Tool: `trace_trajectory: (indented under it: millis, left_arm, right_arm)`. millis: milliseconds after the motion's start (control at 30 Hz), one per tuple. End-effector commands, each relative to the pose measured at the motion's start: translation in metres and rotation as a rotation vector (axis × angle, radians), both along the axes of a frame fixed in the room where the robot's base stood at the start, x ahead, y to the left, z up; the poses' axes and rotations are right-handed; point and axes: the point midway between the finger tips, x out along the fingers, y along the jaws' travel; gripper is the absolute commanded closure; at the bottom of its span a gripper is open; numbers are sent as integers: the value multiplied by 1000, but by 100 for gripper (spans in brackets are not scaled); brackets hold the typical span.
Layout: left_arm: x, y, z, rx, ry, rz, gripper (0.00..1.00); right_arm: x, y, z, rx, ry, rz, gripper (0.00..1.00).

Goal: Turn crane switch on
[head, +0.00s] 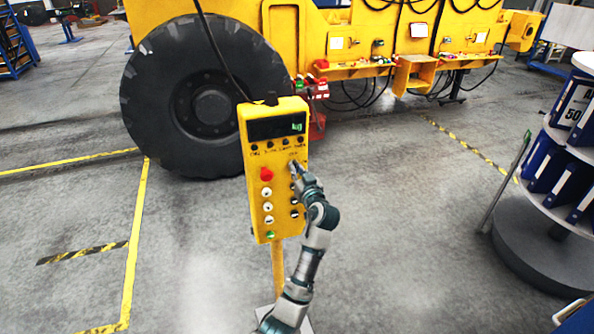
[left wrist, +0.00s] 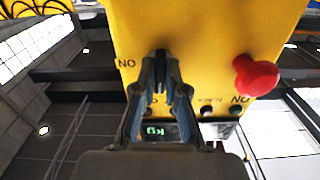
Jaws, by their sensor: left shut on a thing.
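The crane control box (head: 278,190) is an upright yellow panel on a post in the middle of the head view. It has a lit display reading "kg" (head: 277,126), a red mushroom button (head: 266,174) and rows of small buttons. My left gripper (head: 293,168) is at the upper right of its face. In the left wrist view, where the box shows upside down, my left gripper (left wrist: 160,62) is shut on a small dark switch (left wrist: 160,55) beside a printed label. The fingers hide much of the switch, and I cannot tell its position. My right gripper is not in view.
In the wrist view the red button (left wrist: 256,76) stands out right of my fingers. A yellow vehicle with a large black tyre (head: 205,100) stands behind the box. A round rack with blue binders (head: 560,170) is at the right. The floor around the post is clear.

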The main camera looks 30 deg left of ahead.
Motion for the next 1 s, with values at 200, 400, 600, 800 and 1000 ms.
trace_trajectory:
  millis: [200,400,600,800,1000]
  left_arm:
    - [1,-3,4,92,99,-6,100]
    - [2,-4,6,212,237,-7,100]
    - [3,-5,7,337,382,-8,100]
    - [4,-7,7,461,525,-10,100]
    - [5,-7,6,586,670,-10,100]
  right_arm:
    - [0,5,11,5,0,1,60]
    - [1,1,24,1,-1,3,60]
    - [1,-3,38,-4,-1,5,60]
    - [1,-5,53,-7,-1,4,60]
    - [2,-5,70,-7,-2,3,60]
